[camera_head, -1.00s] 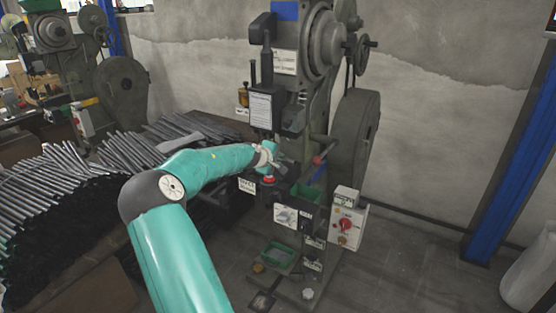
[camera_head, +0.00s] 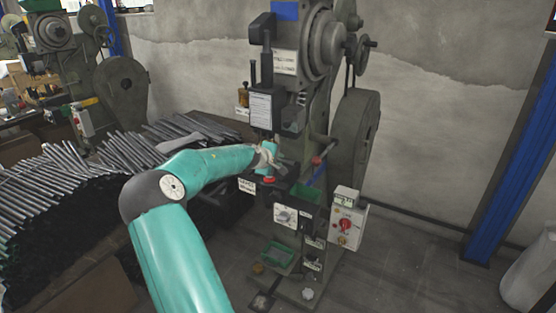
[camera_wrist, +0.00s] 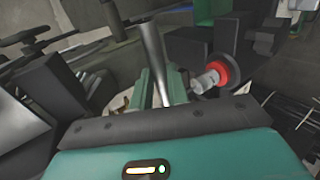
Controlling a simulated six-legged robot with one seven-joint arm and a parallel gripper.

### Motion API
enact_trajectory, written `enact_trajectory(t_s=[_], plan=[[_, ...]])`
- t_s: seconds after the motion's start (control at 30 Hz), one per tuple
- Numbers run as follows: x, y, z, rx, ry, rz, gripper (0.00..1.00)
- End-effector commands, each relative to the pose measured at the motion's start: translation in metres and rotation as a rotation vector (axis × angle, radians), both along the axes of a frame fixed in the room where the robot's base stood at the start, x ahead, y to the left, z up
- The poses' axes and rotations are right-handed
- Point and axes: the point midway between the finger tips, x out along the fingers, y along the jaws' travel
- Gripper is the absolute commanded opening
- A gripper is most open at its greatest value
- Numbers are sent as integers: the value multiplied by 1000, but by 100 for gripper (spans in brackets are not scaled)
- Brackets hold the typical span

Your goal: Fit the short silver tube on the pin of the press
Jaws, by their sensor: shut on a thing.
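The short silver tube (camera_wrist: 152,52) stands up between the fingers of my gripper (camera_wrist: 158,88) in the wrist view, slightly tilted, with its lower part between them. My gripper is shut on it. In the head view my gripper (camera_head: 270,157) is at the front of the press (camera_head: 300,110), just above a red button and below the press head. The tube is too small or hidden to make out there. I cannot make out the pin of the press in either view.
The red button (camera_head: 268,180) is close below my gripper; its red ring (camera_wrist: 222,70) shows right of the tube in the wrist view. A control box (camera_head: 346,222) is on the press's right side. Many long metal rods (camera_head: 60,180) are piled at the left. A second press (camera_head: 75,60) stands behind.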

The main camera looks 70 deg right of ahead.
Motion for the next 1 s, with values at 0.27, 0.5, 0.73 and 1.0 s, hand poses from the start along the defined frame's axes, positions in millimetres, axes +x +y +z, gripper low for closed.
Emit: enact_trajectory(t_s=[0.27, 0.5, 0.73, 1.0], plan=[[0, 0, -6, 0, 0, 0, 0], [0, 0, -12, 0, -1, 0, 0], [0, 0, -17, 0, 0, 0, 0], [0, 0, -23, 0, 0, 0, 0]])
